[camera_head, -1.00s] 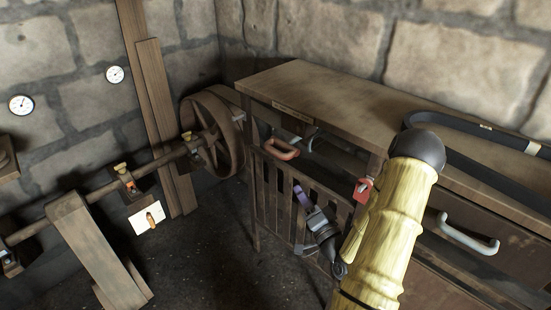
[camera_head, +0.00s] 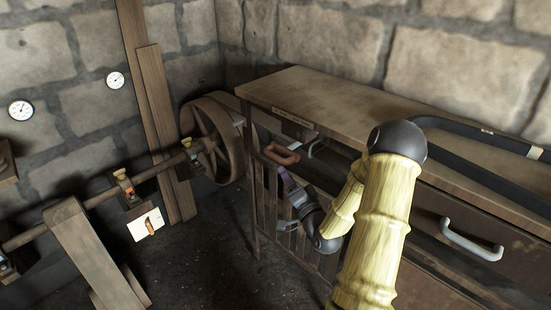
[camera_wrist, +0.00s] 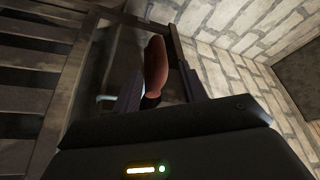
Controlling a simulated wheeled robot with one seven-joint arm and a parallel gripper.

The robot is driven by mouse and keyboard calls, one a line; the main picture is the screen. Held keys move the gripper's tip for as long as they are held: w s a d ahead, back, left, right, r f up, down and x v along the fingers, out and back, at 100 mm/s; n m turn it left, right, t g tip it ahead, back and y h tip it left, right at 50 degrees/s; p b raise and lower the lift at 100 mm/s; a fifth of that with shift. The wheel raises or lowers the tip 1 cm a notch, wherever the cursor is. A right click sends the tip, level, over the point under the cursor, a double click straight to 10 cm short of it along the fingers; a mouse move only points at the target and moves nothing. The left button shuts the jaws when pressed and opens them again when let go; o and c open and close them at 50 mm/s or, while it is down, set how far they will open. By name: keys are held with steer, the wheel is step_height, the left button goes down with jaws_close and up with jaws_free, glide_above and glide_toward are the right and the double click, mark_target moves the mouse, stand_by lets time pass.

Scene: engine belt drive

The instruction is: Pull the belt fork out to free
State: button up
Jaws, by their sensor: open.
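The belt fork appears to be the piece with the reddish-brown handle (camera_head: 281,153), which sticks out at the top of the slatted guard under the bench's left end. In the wrist view, the handle (camera_wrist: 155,63) stands between my two fingers, with its dark lower end near the palm. My gripper (camera_head: 282,172) is open, with its purple fingers just below and around the handle in the head view. I cannot tell whether either finger touches it. The fork's inner part is hidden by the guard and bench.
The slatted guard (camera_head: 259,205) is close beside my gripper. The wooden bench top (camera_head: 325,98) overhangs it, with a black belt (camera_head: 465,165) lying on top. A drawer handle (camera_head: 470,241) sticks out at right. A large wheel (camera_head: 213,140) and shaft stand left. Floor between is clear.

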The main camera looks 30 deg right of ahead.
mark_target(275, 159)
steer(key=x, duration=0.8)
steer(key=shift+w+p, duration=0.2)
steer(key=shift+p, duration=0.15)
jaws_close()
